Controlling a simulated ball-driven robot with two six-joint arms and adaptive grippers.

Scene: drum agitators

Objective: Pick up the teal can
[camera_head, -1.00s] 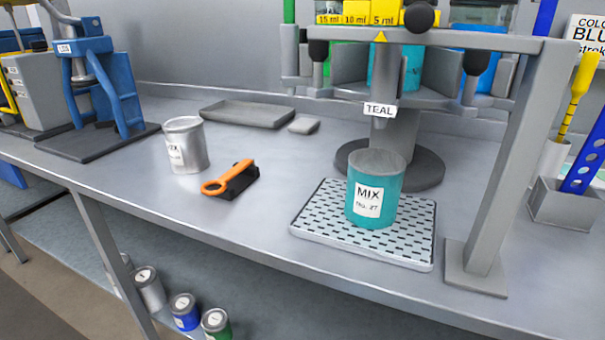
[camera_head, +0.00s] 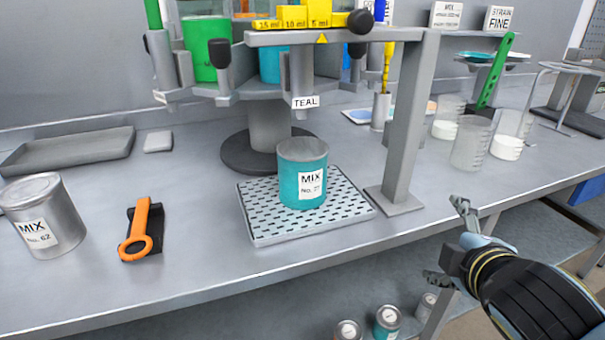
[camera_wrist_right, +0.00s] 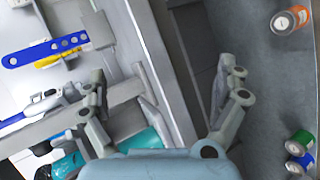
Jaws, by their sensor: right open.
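The teal can (camera_head: 302,178) stands upright on the perforated drip tray (camera_head: 262,229), below the TEAL label. Its side label reads MIX. My right gripper (camera_head: 446,240) is to the right of the can, near the bench's front edge, apart from it and empty. In the right wrist view my right gripper (camera_wrist_right: 165,100) has its fingers spread wide. A teal surface (camera_wrist_right: 143,140) shows partly behind the gripper in that view, and I cannot tell if it is the can. My left gripper is not in view.
A grey post (camera_head: 404,130) of the dispenser frame stands between the can and my right gripper. A silver MIX can (camera_head: 46,225) and an orange-handled tool (camera_head: 139,232) are to the left. Clear beakers (camera_head: 470,145) stand at right. Bench is clear in front of the tray.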

